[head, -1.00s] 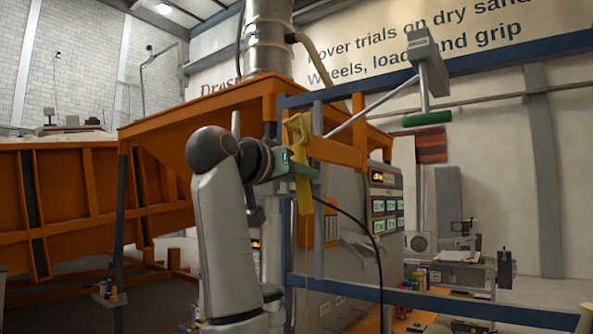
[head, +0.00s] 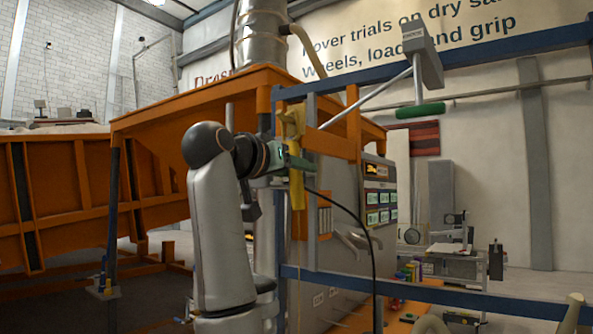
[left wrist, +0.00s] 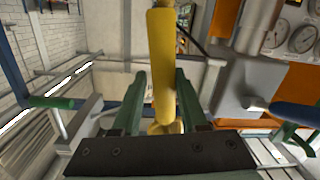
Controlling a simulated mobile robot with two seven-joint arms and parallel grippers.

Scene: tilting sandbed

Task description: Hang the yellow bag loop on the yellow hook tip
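A yellow piece (head: 292,124) shows at the orange and blue frame, with a long yellow strip (head: 297,190) hanging below it. I cannot tell which part is the hook and which is the bag loop. My left gripper (head: 292,166) is at the strip, just below the upper piece. In the left wrist view, the yellow strip (left wrist: 161,60) runs between the two green fingers of my left gripper (left wrist: 160,72). The fingers stand apart, with narrow gaps seen beside the strip. I cannot tell how deep the strip sits between them. My right gripper is not in view.
A green handle (head: 420,110) hangs from a grey bracket at the right. A black cable (head: 365,225) droops beside the grey control cabinet (head: 340,245). An orange hopper (head: 190,105) stands behind.

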